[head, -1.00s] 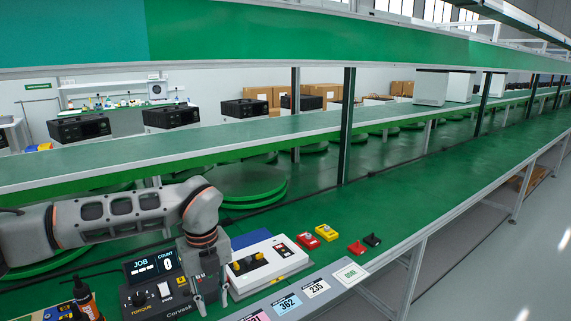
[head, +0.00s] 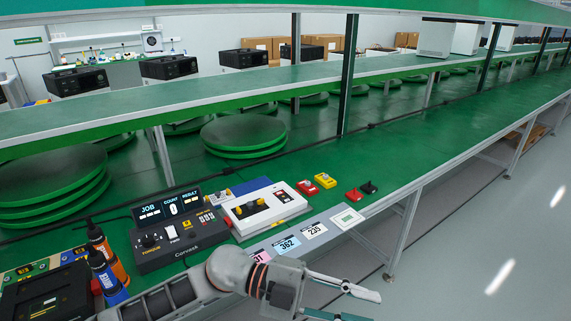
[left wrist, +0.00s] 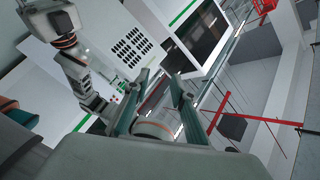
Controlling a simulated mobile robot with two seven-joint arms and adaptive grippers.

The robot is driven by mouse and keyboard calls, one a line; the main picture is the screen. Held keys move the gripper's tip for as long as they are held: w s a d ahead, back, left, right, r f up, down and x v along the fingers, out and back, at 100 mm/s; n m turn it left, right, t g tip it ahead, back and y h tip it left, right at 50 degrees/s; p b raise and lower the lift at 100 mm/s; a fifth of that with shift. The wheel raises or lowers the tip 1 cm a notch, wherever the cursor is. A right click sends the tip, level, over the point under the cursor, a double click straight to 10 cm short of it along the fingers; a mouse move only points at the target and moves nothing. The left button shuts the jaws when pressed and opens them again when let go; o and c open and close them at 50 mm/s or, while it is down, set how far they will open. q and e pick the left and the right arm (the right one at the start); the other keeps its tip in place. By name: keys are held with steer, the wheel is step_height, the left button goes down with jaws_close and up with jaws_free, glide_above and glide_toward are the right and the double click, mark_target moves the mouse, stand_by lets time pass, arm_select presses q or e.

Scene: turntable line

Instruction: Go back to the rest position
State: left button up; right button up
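My left gripper (head: 354,306) is low in the head view, in front of the green bench's front edge and over the grey floor. Its two fingers are apart, with nothing between them. In the left wrist view the fingers (left wrist: 160,92) also stand apart and empty. A grey jointed arm shows at the upper left of that view; I cannot make out a gripper on it. My right gripper does not show in the head view.
On the bench (head: 420,140) stand a black controller box (head: 178,237), a white device (head: 263,208), bottles (head: 106,278) and small red and yellow switches (head: 325,180). Number cards (head: 287,244) lie along the front edge. Open floor (head: 480,250) is at the right.

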arm_select(q)
steer(key=w+a+r+n+t+h, duration=0.2)
steer(key=w+a+n+t+h, duration=0.2)
steer(key=w+n+t, duration=0.55)
steer(key=w+a+f+n+t+y, duration=0.2)
steer(key=a+f+n+t+y, duration=0.65)
steer(key=a+n+t, duration=0.2)
steer(key=s+a+f+n+g+y, duration=0.1)
steer(key=s+a+f+n+y, duration=0.1)
steer(key=s+a+f, duration=0.3)
steer(key=s+a+f+n+g+y, duration=0.2)
steer(key=a+f, duration=0.5)
steer(key=f, duration=0.5)
steer(key=s+a+f+n+g+y, duration=0.1)
steer(key=s+a+f+n+y, duration=0.2)
steer(key=s+a+f+y, duration=0.2)
step_height(320, 180, down, 4)
steer(key=s+a, duration=0.1)
steer(key=s, duration=0.2)
steer(key=shift+a+r+n, duration=0.2)
steer(key=shift+a+n, duration=0.1)
steer(key=shift+n, duration=0.1)
